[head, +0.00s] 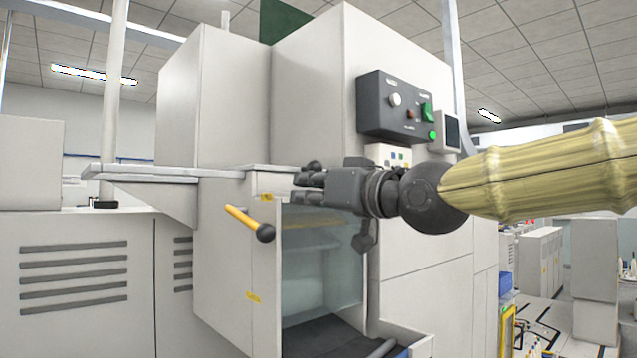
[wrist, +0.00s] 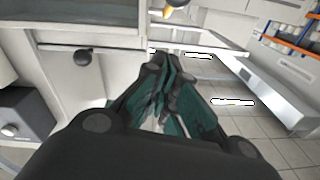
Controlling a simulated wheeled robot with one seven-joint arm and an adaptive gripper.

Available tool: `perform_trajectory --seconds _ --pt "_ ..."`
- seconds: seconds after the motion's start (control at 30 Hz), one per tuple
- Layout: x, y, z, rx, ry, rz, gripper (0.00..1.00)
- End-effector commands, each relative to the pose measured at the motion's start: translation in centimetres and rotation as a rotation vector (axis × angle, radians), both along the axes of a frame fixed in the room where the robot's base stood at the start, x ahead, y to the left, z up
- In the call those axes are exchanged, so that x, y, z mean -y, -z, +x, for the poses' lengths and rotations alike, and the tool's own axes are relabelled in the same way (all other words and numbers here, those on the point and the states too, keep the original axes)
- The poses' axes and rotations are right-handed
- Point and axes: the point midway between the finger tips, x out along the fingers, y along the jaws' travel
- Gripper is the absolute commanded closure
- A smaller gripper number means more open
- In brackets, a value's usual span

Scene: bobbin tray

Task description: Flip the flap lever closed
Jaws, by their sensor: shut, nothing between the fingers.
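The flap lever (head: 245,220) is a yellow rod with a black knob on the white machine's front in the head view. It slants down to the right, knob end low. My gripper (head: 303,182) is shut and empty, pointing left, above and to the right of the knob in the picture, apart from it. In the wrist view my gripper's fingers (wrist: 160,60) are together. A yellow piece with a dark end (wrist: 174,7), likely the lever, shows at the top edge, partly cut off. My gripper and wrist hide part of the machine behind them.
An open bay (head: 320,270) with a pale glassy panel lies below my gripper. A grey shelf (head: 170,170) juts out at left. A dark control box (head: 397,108) is above my wrist. A round dark knob (wrist: 82,57) shows in the wrist view.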

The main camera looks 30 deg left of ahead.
Motion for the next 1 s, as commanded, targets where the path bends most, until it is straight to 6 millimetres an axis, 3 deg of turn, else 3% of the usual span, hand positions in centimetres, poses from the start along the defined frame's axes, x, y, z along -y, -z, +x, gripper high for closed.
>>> perform_trajectory --seconds 0.4,0.7,1.0 --pt "-5.0 0.0 1.7 -0.003 -0.001 -0.002 1.0" --pt "-5.8 2.9 1.5 -0.001 0.001 0.0 1.0" --pt "-6.0 3.5 1.5 -0.001 0.001 0.001 1.0"
